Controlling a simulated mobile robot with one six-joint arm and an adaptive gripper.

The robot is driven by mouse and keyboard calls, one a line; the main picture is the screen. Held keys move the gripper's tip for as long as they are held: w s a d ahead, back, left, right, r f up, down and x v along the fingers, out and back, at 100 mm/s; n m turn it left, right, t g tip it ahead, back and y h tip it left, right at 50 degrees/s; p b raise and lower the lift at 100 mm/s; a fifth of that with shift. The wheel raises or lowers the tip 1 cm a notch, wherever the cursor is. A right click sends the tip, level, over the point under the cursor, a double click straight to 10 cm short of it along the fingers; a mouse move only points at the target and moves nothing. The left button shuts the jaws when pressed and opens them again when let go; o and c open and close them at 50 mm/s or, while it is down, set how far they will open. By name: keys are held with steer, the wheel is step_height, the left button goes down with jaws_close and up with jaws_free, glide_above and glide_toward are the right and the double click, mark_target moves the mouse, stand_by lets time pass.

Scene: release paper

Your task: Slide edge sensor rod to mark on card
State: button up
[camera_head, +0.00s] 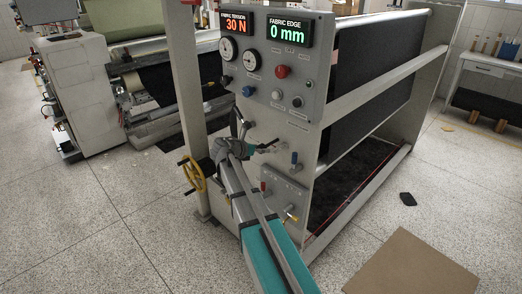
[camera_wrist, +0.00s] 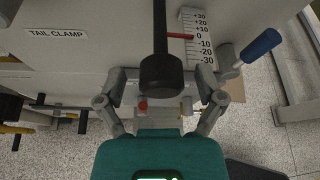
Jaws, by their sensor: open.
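The edge sensor rod (camera_wrist: 160,30) is black with a thick black knob (camera_wrist: 163,73) on its near end. Its thin red pointer (camera_wrist: 180,36) reaches the white scale card (camera_wrist: 199,38), level with the 0 mark. The card runs from +30 to -30. My gripper (camera_wrist: 168,82) is open, with its grey fingers spread either side of the knob. I see no finger touching the knob. In the head view my gripper (camera_head: 236,140) is at the machine's front panel, where my arm hides the rod and card.
The panel's displays read "FABRIC EDGE 0 mm" (camera_head: 288,32) and "30 N" (camera_head: 237,24). A blue-handled lever (camera_wrist: 260,47) stands right of the card. A "TAIL CLAMP" label (camera_wrist: 57,34) is at left. A yellow handwheel (camera_head: 193,174) is left of my gripper. A brown board (camera_head: 412,268) lies on the floor.

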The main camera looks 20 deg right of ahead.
jaws_close()
steer(key=shift+a, duration=0.2)
stand_by(0.4)
jaws_free()
steer(key=shift+s+r, duration=0.1)
steer(key=shift+r, duration=0.05)
stand_by(0.4)
